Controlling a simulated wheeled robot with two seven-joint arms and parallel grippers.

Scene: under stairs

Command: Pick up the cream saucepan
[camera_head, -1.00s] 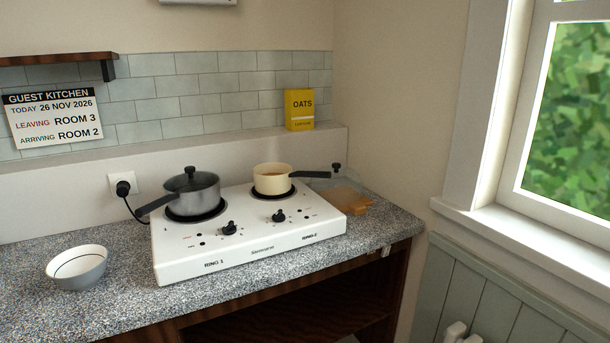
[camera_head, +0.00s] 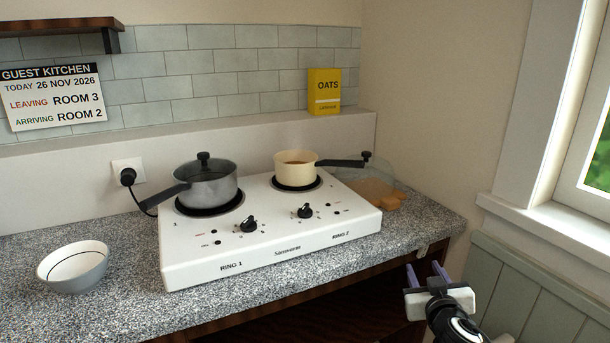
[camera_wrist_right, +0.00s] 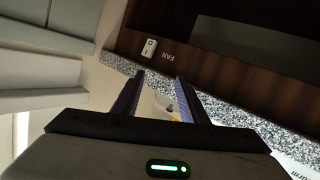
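The cream saucepan (camera_head: 295,171) stands upright on the right ring of the white two-ring hob. Its black handle (camera_head: 342,163) points right, and something brownish shows inside it. My right gripper (camera_head: 425,272) is low at the lower right in the head view, in front of the worktop's edge and well apart from the saucepan. In the right wrist view its two purple-lined fingers (camera_wrist_right: 158,98) are apart with nothing held between them. The saucepan cannot be made out clearly in the right wrist view. My left gripper is not in view.
A grey lidded pan (camera_head: 207,186) stands on the hob's (camera_head: 262,262) left ring. A clear dome (camera_head: 372,172) with orange-brown pieces is close to the saucepan handle. A white bowl (camera_head: 73,268) sits on the worktop at left, and a yellow oats box (camera_head: 324,92) on the ledge behind.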

